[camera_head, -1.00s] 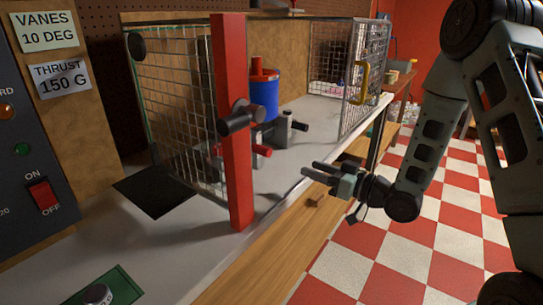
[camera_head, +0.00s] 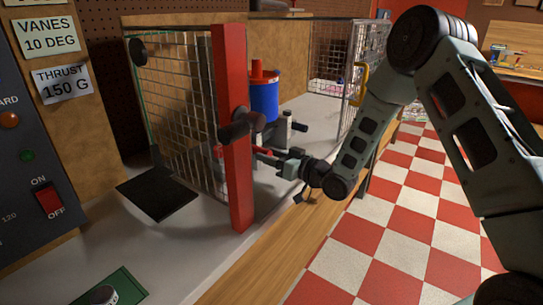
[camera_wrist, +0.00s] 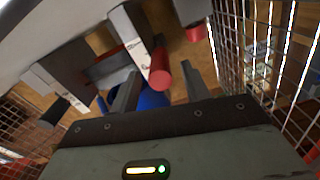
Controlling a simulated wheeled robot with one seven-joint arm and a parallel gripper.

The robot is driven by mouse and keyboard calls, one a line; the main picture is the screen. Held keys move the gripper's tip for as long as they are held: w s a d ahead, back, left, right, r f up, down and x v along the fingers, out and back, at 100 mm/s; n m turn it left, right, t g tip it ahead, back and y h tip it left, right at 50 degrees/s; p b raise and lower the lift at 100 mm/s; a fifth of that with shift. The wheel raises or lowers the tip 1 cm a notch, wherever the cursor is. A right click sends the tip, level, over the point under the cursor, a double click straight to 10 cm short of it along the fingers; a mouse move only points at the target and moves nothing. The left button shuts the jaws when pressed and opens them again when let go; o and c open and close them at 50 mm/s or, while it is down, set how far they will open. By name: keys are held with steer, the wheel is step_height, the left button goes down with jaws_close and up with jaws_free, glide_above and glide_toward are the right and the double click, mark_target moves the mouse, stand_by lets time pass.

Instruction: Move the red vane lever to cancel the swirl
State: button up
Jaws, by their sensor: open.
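The red vane lever (camera_head: 262,150) shows in the head view just right of the red post, partly hidden by it. In the wrist view a red rod-shaped lever end (camera_wrist: 159,72) points toward me from a grey block with a white strip. My gripper (camera_head: 269,158) is open right beside the lever; in the wrist view its two fingers (camera_wrist: 160,84) stand on either side of the lever end. I cannot tell whether they touch it. The blue ducted cylinder (camera_head: 264,100) with a red top stands behind, and part of its blue shows in the wrist view (camera_wrist: 151,99).
A red post (camera_head: 237,180) with a dark cylindrical knob (camera_head: 242,126) stands left of my gripper. A mesh panel (camera_head: 180,110) is beyond it. A black-ended lever (camera_wrist: 53,112) and another red end (camera_wrist: 196,33) sit nearby. Signs read vanes 10 deg (camera_head: 47,37) and thrust 150 g (camera_head: 64,84).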

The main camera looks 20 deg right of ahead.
jaws_close()
step_height(320, 180, up, 3)
steer(key=g+h+p, duration=0.1)
steer(key=p, duration=0.3)
steer(key=shift+w+r, duration=0.1)
steer(key=shift+r, duration=0.1)
steer(key=shift+w+a+r+g+h+p, duration=0.15)
steer(key=shift+r+g+h+p, duration=0.15)
steer(key=shift+r+g+p, duration=0.5)
steer(key=shift+w+a+r, duration=0.15)
steer(key=shift+w+r, duration=0.1)
steer(key=shift+r, duration=0.25)
jaws_free()
steer(key=shift+s, duration=0.1)
